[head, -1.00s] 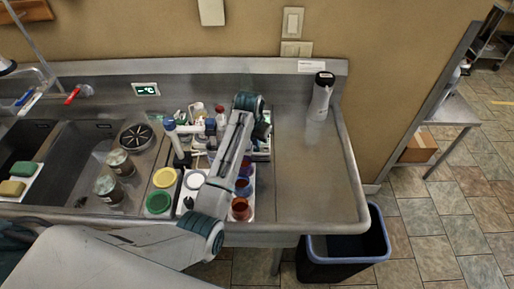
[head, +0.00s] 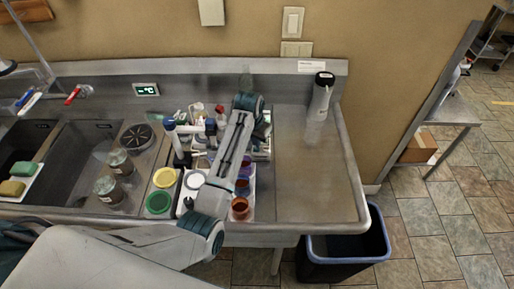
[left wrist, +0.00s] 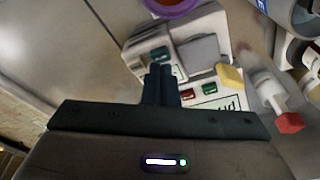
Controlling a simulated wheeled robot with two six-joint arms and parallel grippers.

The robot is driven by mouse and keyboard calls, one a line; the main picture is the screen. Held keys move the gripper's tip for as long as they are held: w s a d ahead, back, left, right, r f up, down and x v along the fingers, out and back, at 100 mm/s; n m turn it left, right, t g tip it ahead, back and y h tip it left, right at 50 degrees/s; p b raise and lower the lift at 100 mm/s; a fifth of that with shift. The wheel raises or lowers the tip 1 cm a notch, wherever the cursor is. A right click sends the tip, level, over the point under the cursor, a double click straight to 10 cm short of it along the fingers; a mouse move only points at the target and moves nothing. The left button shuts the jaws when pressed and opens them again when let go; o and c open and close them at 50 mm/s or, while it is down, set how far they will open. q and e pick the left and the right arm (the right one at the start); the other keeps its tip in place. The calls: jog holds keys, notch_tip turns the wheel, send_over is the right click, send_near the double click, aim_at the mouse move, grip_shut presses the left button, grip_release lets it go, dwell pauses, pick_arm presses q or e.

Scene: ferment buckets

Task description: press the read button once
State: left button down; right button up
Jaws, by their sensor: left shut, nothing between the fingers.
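In the left wrist view my left gripper (left wrist: 160,72) is shut and empty, its dark fingertips over the pale body of a small instrument (left wrist: 139,50). A red button (left wrist: 187,94) and a green button (left wrist: 209,89) show to the right of the fingers, beside a display with dark characters (left wrist: 222,103). A dark green patch (left wrist: 160,53) lies just beyond the tips. I cannot read which is the read button, nor tell whether the tips touch anything. In the head view my left arm covers much of this area. My right gripper is not in view.
A purple container (left wrist: 170,6), a yellow piece (left wrist: 229,77) and a red-capped bottle (left wrist: 268,88) stand close around the instrument. In the head view, colored lids (head: 164,178) and jars (head: 108,188) lie left of my arm. The counter's right side (head: 315,180) is mostly clear.

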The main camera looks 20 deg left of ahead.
aim_at(256, 149)
pick_arm(q)
jog(key=shift+f+b, duration=0.3)
jog(key=shift+f, duration=0.7)
dwell(0.4)
notch_tip(256, 149, up, 2)
jog(key=shift+p, duration=0.65)
jog(key=shift+r, duration=2.05)
